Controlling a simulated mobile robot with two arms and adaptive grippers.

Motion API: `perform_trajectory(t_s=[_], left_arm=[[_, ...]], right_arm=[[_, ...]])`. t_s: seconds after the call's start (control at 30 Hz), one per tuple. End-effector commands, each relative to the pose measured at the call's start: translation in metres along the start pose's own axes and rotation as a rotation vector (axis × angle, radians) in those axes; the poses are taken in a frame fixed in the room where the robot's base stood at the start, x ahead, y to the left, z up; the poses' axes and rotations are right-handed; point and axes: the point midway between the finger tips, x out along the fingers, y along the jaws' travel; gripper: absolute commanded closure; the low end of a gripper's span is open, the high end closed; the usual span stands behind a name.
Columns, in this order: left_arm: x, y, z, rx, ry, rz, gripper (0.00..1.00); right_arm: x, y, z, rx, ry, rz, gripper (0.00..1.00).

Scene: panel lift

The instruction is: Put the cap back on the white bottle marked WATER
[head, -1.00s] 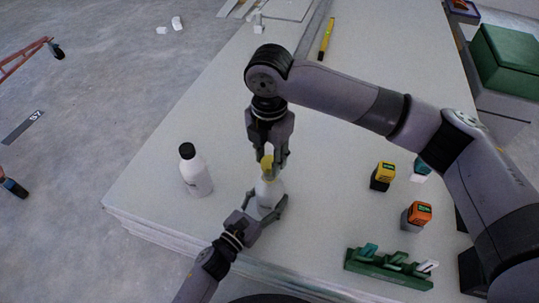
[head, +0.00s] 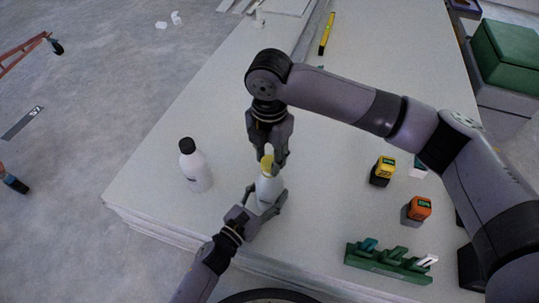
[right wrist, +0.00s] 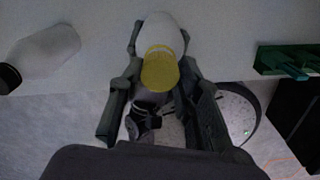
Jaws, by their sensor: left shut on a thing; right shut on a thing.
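A white bottle (head: 267,189) stands near the table's front edge with a yellow cap (head: 266,163) at its top. My left gripper (head: 264,203) is shut around the bottle's body. My right gripper (head: 272,160) points down from above and is shut on the yellow cap. In the right wrist view the cap (right wrist: 160,70) sits between my right fingers, in line with the bottle (right wrist: 164,32) and hiding its neck. I cannot tell whether the cap is fully seated. No marking is readable on this bottle.
A second white bottle with a black cap (head: 195,168) stands to the left. A yellow-topped block (head: 384,170), an orange-topped block (head: 417,209) and a green rack (head: 388,264) are at the right. A yellow level (head: 327,35) lies farther back.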

Motion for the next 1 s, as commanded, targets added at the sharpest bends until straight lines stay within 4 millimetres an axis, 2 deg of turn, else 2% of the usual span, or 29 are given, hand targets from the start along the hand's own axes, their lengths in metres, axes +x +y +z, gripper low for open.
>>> perform_trajectory(t_s=[0.5, 0.53, 0.63, 0.77, 1.0], left_arm=[[0.0, 0.0005, -0.0001, 0.0, 0.0, 0.001, 0.92], [0.0, 0.0005, 0.0, 0.0, 0.0, 0.001, 1.0], [0.0, 0.0005, -0.0001, 0.0, 0.0, 0.001, 1.0], [0.0, 0.0005, -0.0001, 0.0, 0.0, 0.001, 1.0], [0.0, 0.0005, -0.0001, 0.0, 0.001, 0.001, 1.0]], right_arm=[[0.0111, -0.0003, 0.0001, 0.0, 0.0, -0.001, 0.8], [0.0109, -0.0002, 0.0002, 0.0, 0.0, -0.001, 0.8], [0.0109, -0.0002, 0.0, 0.026, 0.0, -0.001, 0.8], [0.0108, 0.0001, -0.0006, 0.18, 0.003, 0.0, 0.8], [0.0111, 0.0001, -0.0012, 0.66, 0.005, -0.001, 0.8]])
